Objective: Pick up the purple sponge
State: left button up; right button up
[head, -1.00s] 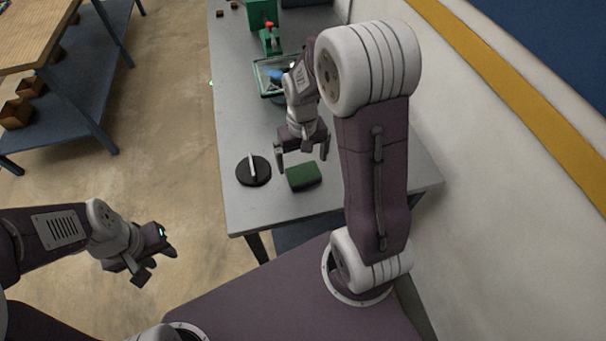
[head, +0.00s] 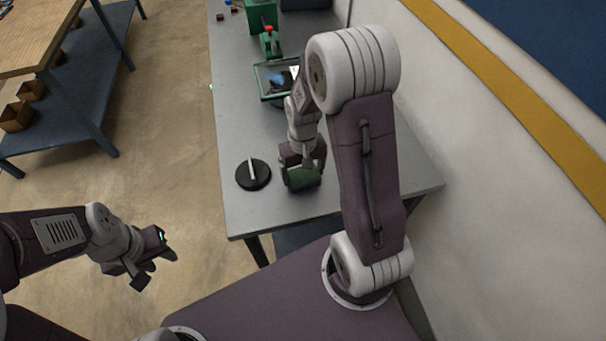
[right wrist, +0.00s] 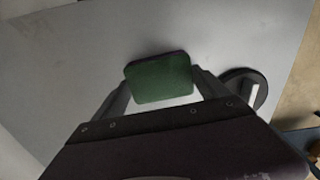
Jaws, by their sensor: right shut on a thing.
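The sponge (head: 302,179) shows a green face in the head view. In the right wrist view the sponge (right wrist: 162,79) shows the same green face with a thin dark purple edge along its far side. My right gripper (head: 302,174) is shut on the sponge, with one finger at each side of it. The sponge is at the near end of the grey table (head: 245,125); I cannot tell whether it still touches the top. My left gripper (head: 154,268) is open and empty, off the table's left side above the floor.
A black round disc with a light handle (head: 253,174) lies just left of the sponge. A green-framed tray (head: 262,83) and a green machine (head: 262,15) stand further back. A wall with a yellow stripe (head: 510,75) runs along the right.

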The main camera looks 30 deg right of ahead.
aim_at(303, 175)
jog(key=shift+r, duration=0.4)
notch_tip(303, 175, up, 3)
jog(key=s+a+r, duration=0.6)
jog(key=a+r, duration=0.1)
jog(key=a, duration=0.3)
jog(key=shift+s, duration=0.2)
